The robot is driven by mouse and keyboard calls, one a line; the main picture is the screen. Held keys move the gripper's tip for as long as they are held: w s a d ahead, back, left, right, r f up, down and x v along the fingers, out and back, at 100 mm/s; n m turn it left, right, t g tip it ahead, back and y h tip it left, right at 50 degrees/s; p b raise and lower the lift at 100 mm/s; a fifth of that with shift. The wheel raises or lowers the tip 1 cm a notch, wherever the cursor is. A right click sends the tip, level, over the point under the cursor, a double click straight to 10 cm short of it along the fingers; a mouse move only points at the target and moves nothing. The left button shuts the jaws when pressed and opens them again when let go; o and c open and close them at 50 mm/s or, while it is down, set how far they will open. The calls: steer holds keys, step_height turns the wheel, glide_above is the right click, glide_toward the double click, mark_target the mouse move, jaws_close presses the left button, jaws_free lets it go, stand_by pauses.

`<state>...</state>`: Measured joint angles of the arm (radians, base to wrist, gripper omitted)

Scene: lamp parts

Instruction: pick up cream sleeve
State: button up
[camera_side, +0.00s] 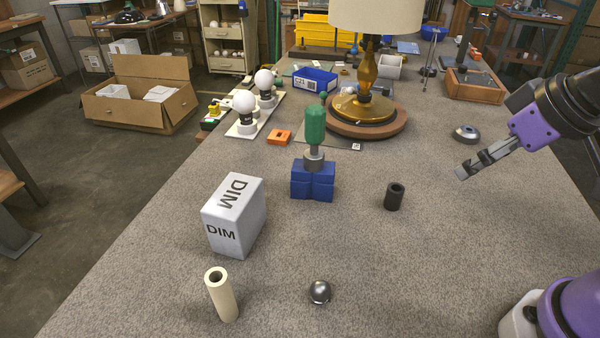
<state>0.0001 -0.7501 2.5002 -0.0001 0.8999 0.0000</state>
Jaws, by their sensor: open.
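The cream sleeve (222,296) is a hollow cylinder standing upright at the front left of the table, its open top facing up. My gripper (463,170) is at the right, held above the table, well to the right of and behind the sleeve. It is open, with nothing seen between its fingers. The gripper and the sleeve are far apart.
A white box marked DIM (236,217) stands just behind the sleeve. A metal dome (320,292) lies to its right. A black sleeve (394,196) and a blue block (313,182) with a green-handled tool (315,126) stand farther back.

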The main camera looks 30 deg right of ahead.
steer(key=shift+c, duration=0.6)
steer(key=n+g+y, duration=0.1)
steer(key=n+y, duration=0.1)
steer(key=n, duration=0.2)
glide_above(219, 285)
steer(key=s+d, duration=0.2)
steer(key=d, duration=0.1)
step_height(219, 285, down, 2)
steer(key=f, duration=0.2)
steer(key=a+f, duration=0.1)
steer(key=f, duration=0.1)
steer(key=shift+w+a+f, duration=0.25)
steer(key=shift+w+f, duration=0.1)
steer(key=shift+f, duration=0.05)
steer(key=x, duration=0.6)
steer(key=shift+w+a+f, duration=0.1)
steer(key=shift+a, duration=0.1)
jaws_close()
